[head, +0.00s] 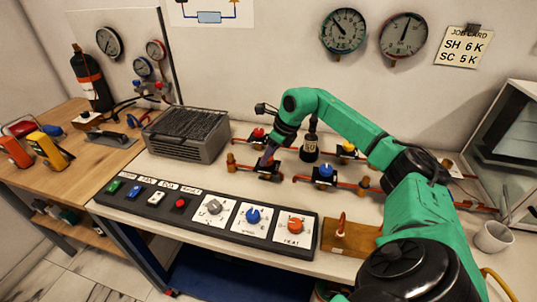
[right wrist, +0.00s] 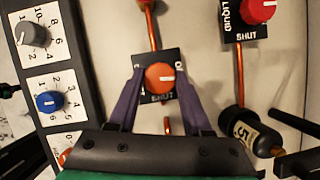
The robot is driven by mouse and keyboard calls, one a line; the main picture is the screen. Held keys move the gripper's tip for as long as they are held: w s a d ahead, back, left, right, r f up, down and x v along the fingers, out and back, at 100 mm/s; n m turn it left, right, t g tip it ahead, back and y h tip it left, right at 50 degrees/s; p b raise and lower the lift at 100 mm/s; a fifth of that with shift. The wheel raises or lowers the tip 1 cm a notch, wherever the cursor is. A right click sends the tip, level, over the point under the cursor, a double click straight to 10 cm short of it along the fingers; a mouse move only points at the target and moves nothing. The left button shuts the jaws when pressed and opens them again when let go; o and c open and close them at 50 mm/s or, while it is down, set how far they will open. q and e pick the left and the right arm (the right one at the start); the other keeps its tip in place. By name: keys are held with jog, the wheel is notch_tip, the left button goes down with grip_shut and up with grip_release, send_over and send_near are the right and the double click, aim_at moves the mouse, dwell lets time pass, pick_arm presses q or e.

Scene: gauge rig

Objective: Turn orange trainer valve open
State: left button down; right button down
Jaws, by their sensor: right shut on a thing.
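The orange trainer valve (right wrist: 159,77) is a round orange knob on a black plate marked SHUT, set in a copper pipe. Its white pointer mark lies roughly sideways, toward the right in the wrist view. My right gripper (right wrist: 159,80) is shut on the knob, one dark finger on each side. The fingers cover parts of the plate's side lettering. My left gripper is not in view.
A red valve (head: 258,134), blue valve (head: 326,171) and yellow valve (head: 347,147) stand close by. A control panel (head: 150,212) runs along the front edge.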

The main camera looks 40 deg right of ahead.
jog(key=shift+d+r+n, duration=0.1)
jog(key=shift+r+n, duration=0.05)
jog(key=shift+n, duration=0.35)
jog(key=shift+c, duration=1.7)
grip_release()
jog(key=shift+s+d+r, duration=0.1)
jog(key=shift+s+r, duration=0.05)
jog(key=shift+r, duration=0.1)
jog(key=v, duration=1.4)
jog(key=shift+d, duration=0.2)
